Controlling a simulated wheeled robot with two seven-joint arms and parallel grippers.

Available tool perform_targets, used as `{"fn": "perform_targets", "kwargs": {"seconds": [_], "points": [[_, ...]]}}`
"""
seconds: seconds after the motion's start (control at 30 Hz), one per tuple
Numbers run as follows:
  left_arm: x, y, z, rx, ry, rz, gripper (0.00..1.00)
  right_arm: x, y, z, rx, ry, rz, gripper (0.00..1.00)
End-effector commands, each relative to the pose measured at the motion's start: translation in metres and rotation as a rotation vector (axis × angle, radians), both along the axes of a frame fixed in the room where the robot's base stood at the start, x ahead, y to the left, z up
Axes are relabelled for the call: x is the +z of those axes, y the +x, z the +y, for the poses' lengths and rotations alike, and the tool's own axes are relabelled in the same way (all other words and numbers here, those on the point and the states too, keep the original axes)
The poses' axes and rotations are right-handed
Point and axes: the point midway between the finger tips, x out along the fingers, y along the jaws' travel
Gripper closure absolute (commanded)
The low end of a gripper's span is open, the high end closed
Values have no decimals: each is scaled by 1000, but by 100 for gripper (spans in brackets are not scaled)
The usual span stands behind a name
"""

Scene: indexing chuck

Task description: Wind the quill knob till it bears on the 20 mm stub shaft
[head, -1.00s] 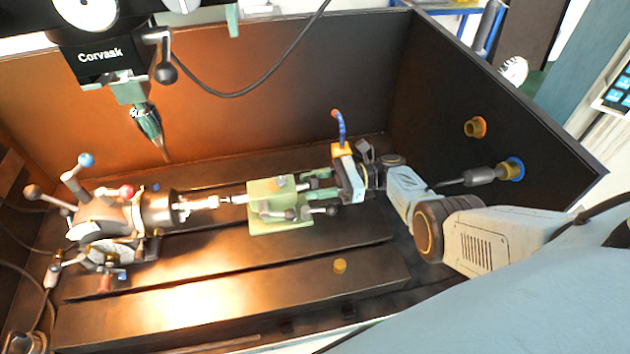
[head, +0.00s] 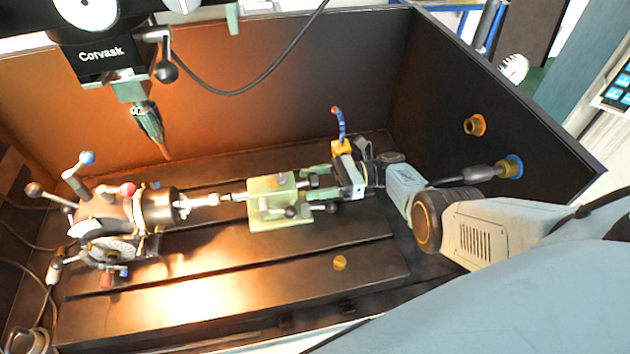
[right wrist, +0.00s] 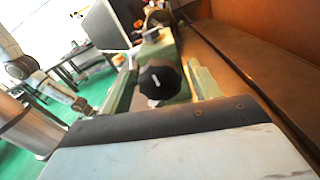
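The green tailstock (head: 262,210) stands on the slotted bed. Its quill (head: 239,196) points left at the pale stub shaft (head: 205,200), which sits in the dark chuck (head: 158,208). Quill tip and shaft end are very close; I cannot tell whether they touch. The black quill knob (head: 308,181) is on the tailstock's right end and shows in the right wrist view (right wrist: 158,84) with a white mark. My right gripper (head: 314,181) is open, its green fingers on either side of the knob with visible gaps in the right wrist view (right wrist: 162,78).
Black-knobbed levers (head: 290,211) stick out at the tailstock's front. A drill head (head: 105,55) with a green chuck (head: 148,120) hangs at the back left. Dark enclosure walls (head: 500,90) stand behind and right. The bed front (head: 230,300) is mostly clear, with a small brass knob (head: 340,263).

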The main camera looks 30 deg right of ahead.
Motion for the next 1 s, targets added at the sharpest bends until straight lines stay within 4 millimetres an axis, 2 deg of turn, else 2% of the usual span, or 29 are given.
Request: {"fn": "perform_targets", "kwargs": {"seconds": [0.33,0.7,0.83,1.0], "points": [[-1,0,0,0,0,0,100,0,-1,-5,-2,-2,-2,37],[-17,0,0,0,0,-1,100,-2,-15,-59,-2,-1,0,37],[-19,0,0,0,0,-1,100,-1,-18,-70,-1,0,0,37],[-19,0,0,0,0,-1,100,0,-19,-73,0,1,0,37]]}}
